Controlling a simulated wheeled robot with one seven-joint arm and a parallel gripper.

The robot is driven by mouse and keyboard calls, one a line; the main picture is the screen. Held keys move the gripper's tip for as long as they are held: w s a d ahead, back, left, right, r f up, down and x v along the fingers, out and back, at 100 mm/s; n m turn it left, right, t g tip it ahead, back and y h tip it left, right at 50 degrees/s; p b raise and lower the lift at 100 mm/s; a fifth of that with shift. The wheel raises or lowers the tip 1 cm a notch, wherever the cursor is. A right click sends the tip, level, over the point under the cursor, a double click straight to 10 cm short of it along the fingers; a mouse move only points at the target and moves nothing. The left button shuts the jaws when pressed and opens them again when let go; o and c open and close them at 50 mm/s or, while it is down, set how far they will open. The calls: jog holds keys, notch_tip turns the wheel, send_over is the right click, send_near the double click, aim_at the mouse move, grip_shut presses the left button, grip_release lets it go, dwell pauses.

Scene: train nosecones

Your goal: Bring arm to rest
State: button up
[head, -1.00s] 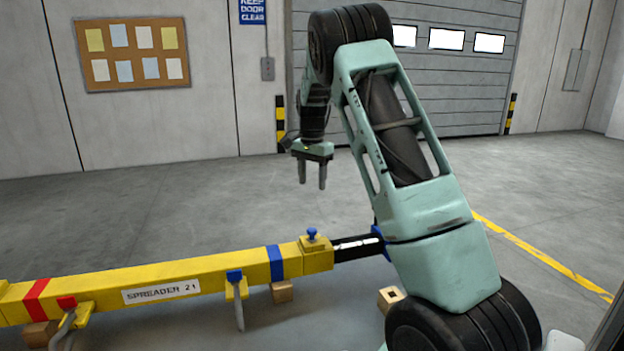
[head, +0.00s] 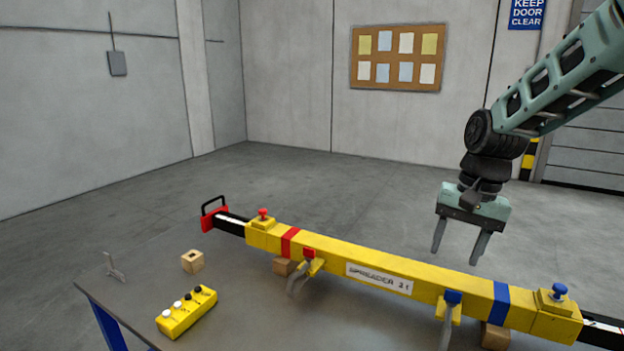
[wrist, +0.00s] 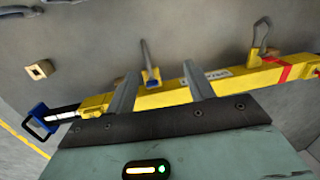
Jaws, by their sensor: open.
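My gripper (head: 461,246) is open and empty in the head view, its two fingers pointing down. It hangs above and behind the right part of the yellow spreader beam (head: 430,284), apart from it. In the wrist view my gripper (wrist: 160,90) has its fingers spread, with the beam (wrist: 165,97) passing beyond them. The beam lies on wooden blocks (head: 496,336) on a grey table. A blue handle (wrist: 40,122) shows at the other end in the wrist view.
A yellow button box (head: 187,312) and a small wooden block with a hole (head: 192,261) lie on the table (head: 130,290) left of the beam. Grey hooks hang at the beam's front side. The floor behind is clear up to the wall with a notice board (head: 397,57).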

jog(key=s+a+n, duration=0.5)
jog(key=s+a, duration=0.4)
jog(key=a, duration=0.1)
jog(key=s+a+f+n, duration=0.1)
jog(key=s+n, duration=0.3)
jog(key=s, duration=0.4)
jog(key=s+a+f+n+h, duration=0.1)
jog(key=s+a+n, duration=0.3)
jog(key=s, duration=0.4)
jog(key=shift+s+f, duration=0.35)
jog(key=shift+f, duration=0.25)
